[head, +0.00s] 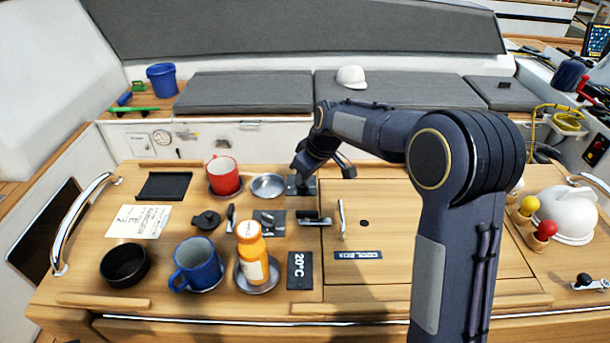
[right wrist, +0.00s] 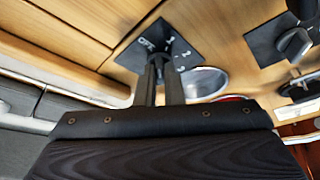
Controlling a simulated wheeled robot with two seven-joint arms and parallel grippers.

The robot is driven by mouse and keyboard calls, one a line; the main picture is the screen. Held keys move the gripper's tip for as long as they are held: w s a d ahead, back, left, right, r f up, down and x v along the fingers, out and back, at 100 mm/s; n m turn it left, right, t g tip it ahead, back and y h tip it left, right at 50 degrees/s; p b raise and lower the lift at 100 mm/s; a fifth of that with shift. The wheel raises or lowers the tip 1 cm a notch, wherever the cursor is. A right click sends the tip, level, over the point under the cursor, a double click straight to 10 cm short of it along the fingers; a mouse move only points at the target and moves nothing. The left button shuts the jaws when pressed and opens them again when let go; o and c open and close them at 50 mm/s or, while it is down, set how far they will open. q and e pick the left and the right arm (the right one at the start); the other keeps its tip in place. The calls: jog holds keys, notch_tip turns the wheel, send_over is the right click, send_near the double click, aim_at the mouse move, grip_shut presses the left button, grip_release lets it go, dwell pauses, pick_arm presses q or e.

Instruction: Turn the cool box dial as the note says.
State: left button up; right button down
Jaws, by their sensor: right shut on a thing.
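The cool box dial sits on a dark plate (head: 305,188) on the wooden table, behind the COOL BOX label (head: 358,255). In the right wrist view the dial plate (right wrist: 184,42) shows OFF and small numbers. My right gripper (right wrist: 164,66) is shut on the dial knob, which its fingers mostly hide, so I cannot tell the setting. In the head view the right gripper (head: 301,177) reaches the dial from behind. The note (head: 140,221) is a white paper at the left; its writing is too small to read surely. My left gripper is not in view.
A red mug (head: 224,177), metal dish (head: 268,186), blue mug (head: 197,264), orange bottle (head: 251,245) and black bowl (head: 124,266) stand left of the lid. Another knob plate (head: 269,223) and a black latch (head: 314,218) lie near the dial. The lid (head: 390,225) is clear.

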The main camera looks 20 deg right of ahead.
jog(key=m, duration=0.1)
jog(key=m+h, duration=0.1)
jog(key=m, duration=0.1)
jog(key=shift+s+a+m+t+p, duration=0.1)
jog(key=shift+a+m+t+p, duration=0.2)
jog(key=shift+m+p, duration=0.1)
jog(key=m+h, duration=0.1)
jog(key=m, duration=0.2)
jog(key=shift+a+m+h+p, duration=0.15)
jog(key=shift+m+h+p, duration=0.15)
jog(key=shift+h+p, duration=0.1)
jog(key=m+h, duration=0.1)
jog(key=m, duration=0.2)
jog(key=shift+a+m, duration=0.1)
jog(key=shift+m, duration=0.2)
jog(key=shift+a+m+g+h+p, duration=0.1)
jog(key=shift+m+g+h+p, duration=0.2)
jog(key=shift+m, duration=0.65)
jog(key=shift+a+m+g+h+p, duration=0.1)
jog(key=shift+m+h+p, duration=0.15)
jog(key=shift+m+h, duration=0.5)
jog(key=shift+m, duration=0.4)
jog(key=c, duration=1.5)
grip_release()
jog(key=shift+c, duration=0.2)
